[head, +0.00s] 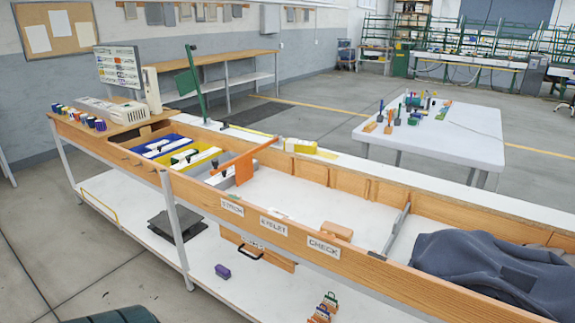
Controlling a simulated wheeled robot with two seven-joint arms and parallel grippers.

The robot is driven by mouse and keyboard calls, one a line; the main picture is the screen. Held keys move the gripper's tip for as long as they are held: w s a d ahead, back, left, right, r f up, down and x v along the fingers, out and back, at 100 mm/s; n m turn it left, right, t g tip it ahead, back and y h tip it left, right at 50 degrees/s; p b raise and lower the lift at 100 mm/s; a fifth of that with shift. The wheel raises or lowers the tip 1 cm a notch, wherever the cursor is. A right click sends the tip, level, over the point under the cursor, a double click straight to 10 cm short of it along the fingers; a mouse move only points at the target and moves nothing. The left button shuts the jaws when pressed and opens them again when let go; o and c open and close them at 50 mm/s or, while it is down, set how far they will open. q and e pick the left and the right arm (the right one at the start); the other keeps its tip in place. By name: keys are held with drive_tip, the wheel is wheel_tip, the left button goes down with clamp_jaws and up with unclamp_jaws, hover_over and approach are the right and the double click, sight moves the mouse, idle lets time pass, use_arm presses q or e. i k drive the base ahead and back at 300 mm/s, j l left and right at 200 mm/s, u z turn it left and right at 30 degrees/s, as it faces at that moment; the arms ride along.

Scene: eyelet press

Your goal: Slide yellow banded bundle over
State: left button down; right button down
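No gripper of mine shows in the head view. A yellow block-like thing (301,146) lies on the white ledge behind the long wooden bench, with a pale flat piece beside its right end. I cannot tell if it is a banded bundle.
The bench's middle floor is bare around a tan block (337,229). A grey divider (397,229) and a dark blue cloth (480,265) lie to the right. A monitor (119,68) stands at the left end.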

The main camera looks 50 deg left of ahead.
sight(292, 145)
drive_tip(key=j+z, duration=0.1)
drive_tip(key=j, duration=0.6)
drive_tip(key=j+z, duration=0.1)
drive_tip(key=j, duration=0.6)
drive_tip(key=j+z, duration=0.1)
drive_tip(key=j, duration=0.6)
drive_tip(key=j+z, duration=0.1)
drive_tip(key=j, duration=0.6)
drive_tip(key=k+j+z, duration=0.1)
drive_tip(key=j, duration=0.6)
drive_tip(key=k+j+z, duration=0.1)
drive_tip(key=j, duration=0.6)
